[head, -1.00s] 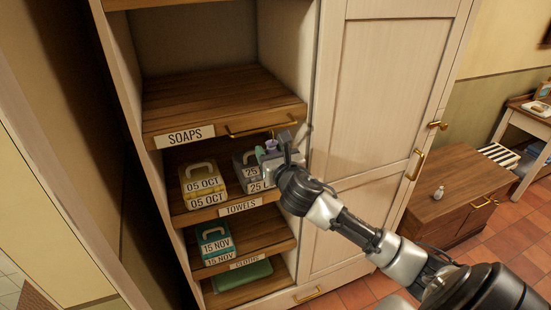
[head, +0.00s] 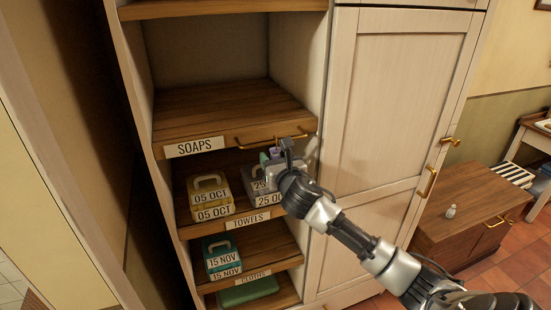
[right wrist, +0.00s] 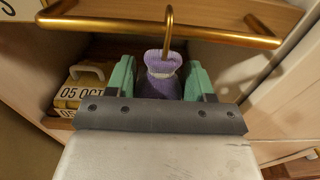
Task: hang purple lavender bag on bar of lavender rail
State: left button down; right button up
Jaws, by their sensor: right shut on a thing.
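The purple lavender bag (right wrist: 162,80) hangs upright between the green fingers of my right gripper (right wrist: 162,82), which is shut on it. A gold hook (right wrist: 168,28) rises from the bag's neck and crosses the brass bar (right wrist: 105,27) of the rail. I cannot tell whether the hook is over the bar or only in front of it. In the head view the bar (head: 258,143) runs along the front of the soaps shelf. My right gripper (head: 284,153) and the small purple bag (head: 274,153) are just below its right part. My left gripper is out of view.
Below the bar, the towels shelf holds a yellow box (head: 211,198) and a grey box (head: 262,188) close behind my right gripper. A teal box (head: 222,260) is lower down. The closed wardrobe door (head: 395,120) is at the right. The soaps shelf (head: 225,110) is bare.

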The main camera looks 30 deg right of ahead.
jog(key=o, duration=1)
